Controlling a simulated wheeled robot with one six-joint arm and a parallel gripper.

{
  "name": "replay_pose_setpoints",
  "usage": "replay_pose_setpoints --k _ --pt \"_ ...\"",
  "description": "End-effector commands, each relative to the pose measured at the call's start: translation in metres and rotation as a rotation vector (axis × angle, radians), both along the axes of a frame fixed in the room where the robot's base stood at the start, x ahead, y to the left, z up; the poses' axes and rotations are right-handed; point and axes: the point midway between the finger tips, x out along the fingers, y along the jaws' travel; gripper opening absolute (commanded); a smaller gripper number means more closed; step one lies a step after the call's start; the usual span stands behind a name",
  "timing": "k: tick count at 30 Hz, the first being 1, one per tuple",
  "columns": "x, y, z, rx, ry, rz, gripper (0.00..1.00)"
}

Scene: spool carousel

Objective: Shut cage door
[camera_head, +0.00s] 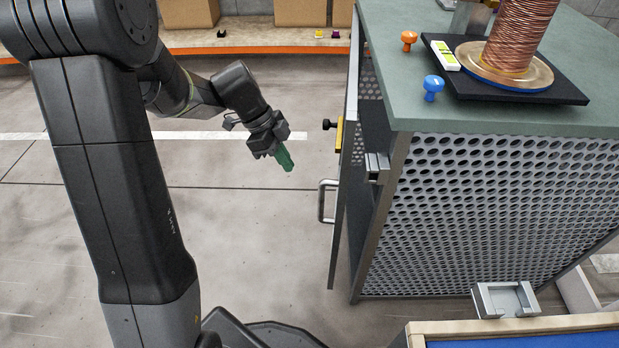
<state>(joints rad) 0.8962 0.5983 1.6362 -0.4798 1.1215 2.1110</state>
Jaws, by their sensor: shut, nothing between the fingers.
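The cage (500,205) has perforated grey metal sides and a green top, and it stands at the right. Its door (340,200) is seen nearly edge-on at the cage's left side and stands open, swung away from the frame. A bar handle (325,201) is on the door's outer face, with a yellow plate and black knob (330,125) above it. A metal latch piece (376,167) sits on the cage's near corner post. My gripper (286,161), with green fingers, is shut and empty, left of the door and apart from it.
A copper wire spool (522,40) stands on a black plate on the cage top, near an orange knob (408,40) and a blue knob (433,86). A blue-topped bench (520,340) is at the bottom right. Floor left of the door is clear.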

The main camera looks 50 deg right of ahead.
Motion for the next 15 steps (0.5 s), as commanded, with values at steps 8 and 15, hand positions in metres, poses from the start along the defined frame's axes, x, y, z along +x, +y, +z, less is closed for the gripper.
replay_pose_setpoints --k 8,15 --pt "0.018 0.0 -0.003 0.001 -0.088 -0.075 0.0" --pt "0.003 -0.005 -0.043 0.004 -0.084 -0.074 0.0"
